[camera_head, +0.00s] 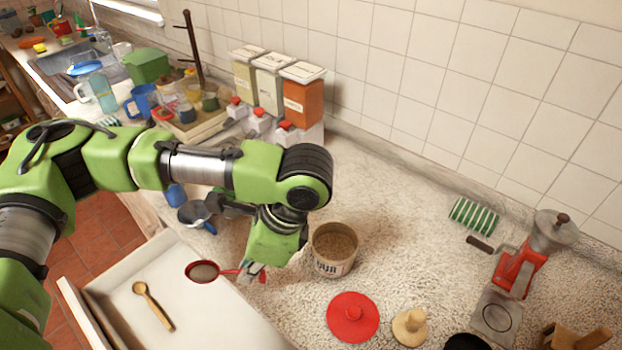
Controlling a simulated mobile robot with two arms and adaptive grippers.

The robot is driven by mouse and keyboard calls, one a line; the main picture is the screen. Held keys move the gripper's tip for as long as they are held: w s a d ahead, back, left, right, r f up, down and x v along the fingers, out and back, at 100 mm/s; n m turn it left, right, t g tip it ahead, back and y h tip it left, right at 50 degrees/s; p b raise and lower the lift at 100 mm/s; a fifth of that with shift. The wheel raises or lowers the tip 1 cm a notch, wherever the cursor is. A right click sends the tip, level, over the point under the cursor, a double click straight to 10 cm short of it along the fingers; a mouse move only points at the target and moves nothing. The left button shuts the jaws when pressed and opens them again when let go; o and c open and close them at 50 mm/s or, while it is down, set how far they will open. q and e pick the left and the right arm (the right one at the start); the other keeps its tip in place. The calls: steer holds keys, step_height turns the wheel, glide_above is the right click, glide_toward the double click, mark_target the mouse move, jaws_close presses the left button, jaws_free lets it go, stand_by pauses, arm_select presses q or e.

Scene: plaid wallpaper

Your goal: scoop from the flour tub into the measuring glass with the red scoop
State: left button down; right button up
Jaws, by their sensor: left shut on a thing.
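My left gripper (254,272) is shut on the handle of the red scoop (203,271). The scoop's bowl points left, roughly level, above the open drawer, with something pale inside. The flour tub (335,262) stands open and upright on the counter just right of the gripper. Its label is partly cut off, and light brown contents show inside. A red round lid (352,317) lies on the counter in front of the tub. I cannot pick out the measuring glass for sure; my arm hides part of the counter. My right gripper is not in view.
The open white drawer (112,312) holds a wooden spoon (152,304). A dark-handled pan or ladle (195,214) sits behind my wrist.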

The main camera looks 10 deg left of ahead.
arm_select(q)
steer(key=n, duration=0.1)
steer(key=a+n+g, duration=0.1)
steer(key=n, duration=0.1)
steer(key=n+g, duration=0.1)
steer(key=n, duration=0.1)
steer(key=shift+s+a+f+h, duration=0.2)
steer(key=shift+a+h, duration=0.1)
steer(key=n+g+h, duration=0.1)
steer(key=n, duration=0.3)
steer(key=s+a+n+h+b, duration=0.1)
steer(key=n, duration=0.3)
steer(key=a+n+g+h, duration=0.1)
steer(key=n+h, duration=0.1)
steer(key=n, duration=0.2)
steer(key=shift+s+a+r+g+b, duration=0.15)
steer(key=shift+a+r+g+b, duration=0.15)
steer(key=shift+b, duration=0.1)
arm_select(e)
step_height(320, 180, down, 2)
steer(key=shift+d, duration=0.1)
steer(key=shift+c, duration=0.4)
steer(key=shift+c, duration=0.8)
arm_select(q)
steer(key=shift+d, duration=0.2)
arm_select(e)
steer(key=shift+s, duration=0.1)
